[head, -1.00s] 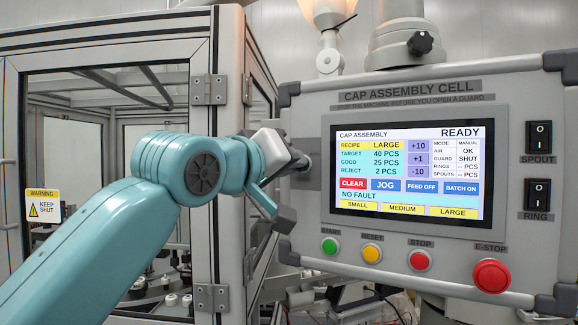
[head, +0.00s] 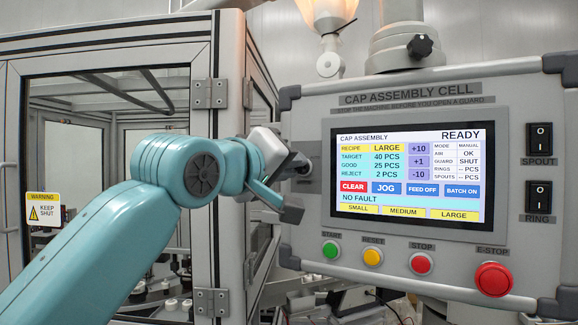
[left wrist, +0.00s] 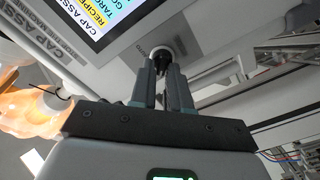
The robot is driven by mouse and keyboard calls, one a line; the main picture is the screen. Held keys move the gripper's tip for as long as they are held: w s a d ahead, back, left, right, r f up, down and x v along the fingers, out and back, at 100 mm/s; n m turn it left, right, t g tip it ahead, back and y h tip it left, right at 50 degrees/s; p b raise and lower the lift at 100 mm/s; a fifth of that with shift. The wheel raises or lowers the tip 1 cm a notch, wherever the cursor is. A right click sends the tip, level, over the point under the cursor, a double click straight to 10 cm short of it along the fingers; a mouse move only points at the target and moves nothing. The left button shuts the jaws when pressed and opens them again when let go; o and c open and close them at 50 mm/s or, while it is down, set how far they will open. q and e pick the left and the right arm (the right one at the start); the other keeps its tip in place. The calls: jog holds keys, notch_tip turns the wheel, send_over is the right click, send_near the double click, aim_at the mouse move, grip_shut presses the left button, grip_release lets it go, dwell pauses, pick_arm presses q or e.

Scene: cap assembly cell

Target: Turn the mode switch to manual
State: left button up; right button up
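The mode switch (left wrist: 161,56) is a black knob on a pale round collar, on the side part of the grey control panel (head: 420,88). My left gripper (left wrist: 162,72) reaches it with two grey-teal fingers, one on each side of the knob, and looks shut on it. In the head view the left gripper (head: 290,170) is at the panel's left edge and hides most of the switch. The panel's screen (head: 408,175) reads MODE MANUAL, READY and NO FAULT. My right gripper is not in view.
Below the screen are the green start (head: 331,249), yellow reset (head: 373,257), red stop (head: 421,263) and large red e-stop (head: 493,279) buttons. Two black rocker switches, spout (head: 540,137) and ring (head: 538,196), sit at right. The guarded cabinet (head: 215,60) stands close behind my left arm.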

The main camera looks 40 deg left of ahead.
pick_arm(q)
jog(key=shift+o, duration=1.2)
jog(key=s+d+b, duration=0.1)
jog(key=s+b, duration=0.3)
jog(key=s, duration=1.2)
jog(key=shift+s+d+f, duration=0.1)
jog(key=shift+s, duration=0.05)
